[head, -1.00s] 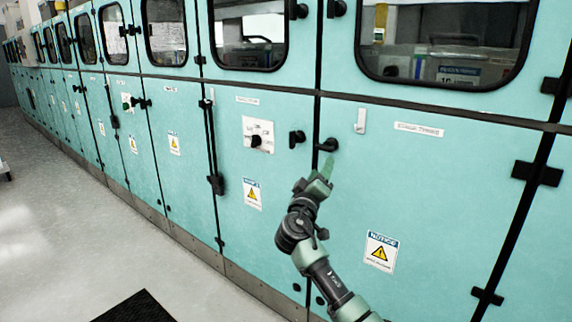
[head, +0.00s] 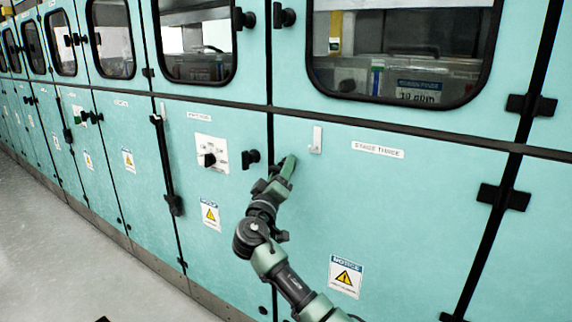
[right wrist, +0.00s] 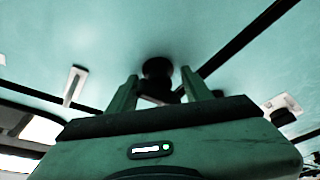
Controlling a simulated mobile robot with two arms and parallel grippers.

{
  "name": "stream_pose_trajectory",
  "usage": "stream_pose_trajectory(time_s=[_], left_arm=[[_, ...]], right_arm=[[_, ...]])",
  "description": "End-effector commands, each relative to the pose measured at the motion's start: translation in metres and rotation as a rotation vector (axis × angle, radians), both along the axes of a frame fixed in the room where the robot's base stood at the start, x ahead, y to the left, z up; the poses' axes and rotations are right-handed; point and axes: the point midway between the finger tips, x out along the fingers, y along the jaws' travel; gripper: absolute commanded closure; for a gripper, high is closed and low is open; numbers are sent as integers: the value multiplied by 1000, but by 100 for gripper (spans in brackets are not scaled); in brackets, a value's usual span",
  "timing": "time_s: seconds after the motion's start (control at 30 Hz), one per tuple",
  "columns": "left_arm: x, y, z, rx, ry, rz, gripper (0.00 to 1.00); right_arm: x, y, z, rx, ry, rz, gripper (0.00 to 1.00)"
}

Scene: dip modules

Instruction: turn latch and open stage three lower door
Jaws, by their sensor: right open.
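The stage three lower door (head: 420,220) is a teal panel with a "STAGE THREE" label, and it is closed. Its black latch is hidden behind my right gripper (head: 284,170) in the head view. In the right wrist view the latch (right wrist: 157,70) shows as a dark round knob with a handle, between the fingertips of my right gripper (right wrist: 160,82). The fingers are open, one on each side of the latch. I cannot tell whether they touch it. My left gripper is not in view.
A second black latch (head: 250,159) sits just left, on the neighbouring door, beside a switch plate (head: 211,153). A light hook (head: 316,140) is right of my gripper. Black hinges (head: 503,197) line the door's right edge. Grey floor (head: 60,250) lies clear at left.

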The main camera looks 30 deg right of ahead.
Motion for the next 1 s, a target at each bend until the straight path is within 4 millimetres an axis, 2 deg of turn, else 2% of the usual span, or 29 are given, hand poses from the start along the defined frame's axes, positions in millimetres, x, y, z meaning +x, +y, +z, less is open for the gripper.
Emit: stream_pose_trajectory(time_s=[0.33, 0.37, 0.53, 0.87, 1.0], left_arm=[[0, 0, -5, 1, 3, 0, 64], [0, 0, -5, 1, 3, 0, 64], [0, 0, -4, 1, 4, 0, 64], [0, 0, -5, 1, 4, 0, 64], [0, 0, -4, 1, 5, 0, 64]], right_arm=[[0, 1, 0, 0, 0, 0, 50], [0, 1, 0, 0, 0, 0, 53], [0, 1, 0, 0, 1, 0, 100], [1, 3, -1, 3, 0, 5, 100], [4, 9, -2, 4, 0, 21, 100]])
